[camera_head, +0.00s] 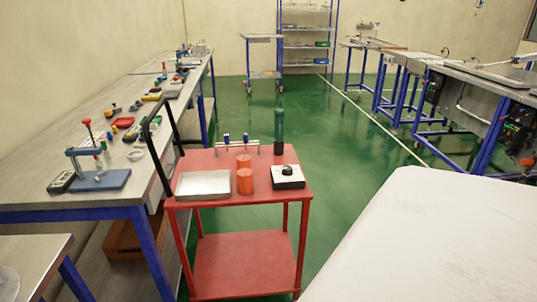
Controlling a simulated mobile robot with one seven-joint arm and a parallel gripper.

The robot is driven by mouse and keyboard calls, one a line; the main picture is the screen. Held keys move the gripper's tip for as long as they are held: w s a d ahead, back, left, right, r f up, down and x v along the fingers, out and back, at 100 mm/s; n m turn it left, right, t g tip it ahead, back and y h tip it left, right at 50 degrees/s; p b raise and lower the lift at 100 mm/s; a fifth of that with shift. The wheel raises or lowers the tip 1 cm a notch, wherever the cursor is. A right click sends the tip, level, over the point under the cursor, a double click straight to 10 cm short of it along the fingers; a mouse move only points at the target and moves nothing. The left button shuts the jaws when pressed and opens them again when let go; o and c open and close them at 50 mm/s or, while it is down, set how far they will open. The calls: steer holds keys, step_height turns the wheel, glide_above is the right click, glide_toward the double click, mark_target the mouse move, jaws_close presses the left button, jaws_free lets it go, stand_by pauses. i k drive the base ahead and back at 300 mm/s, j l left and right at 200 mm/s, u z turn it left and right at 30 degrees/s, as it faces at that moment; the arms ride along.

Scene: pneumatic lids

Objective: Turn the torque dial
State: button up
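Nothing is touching the knob. My gripper is not in view.
The red cart (240,220) also holds a grey metal tray (203,184), orange cylinders (245,181), a small rack with blue-topped pieces (237,147) and a tall dark green cylinder (279,131). A long cluttered workbench (30,187) stands left. Green floor is open behind the cart.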

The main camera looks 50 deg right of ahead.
mark_target(287, 170)
steer(key=z, duration=1.35)
steer(key=i+l+u, duration=0.3)
steer(key=i+u, duration=0.15)
steer(key=i+l+u, duration=0.4)
steer(key=i+l, duration=0.05)
steer(key=l, duration=0.05)
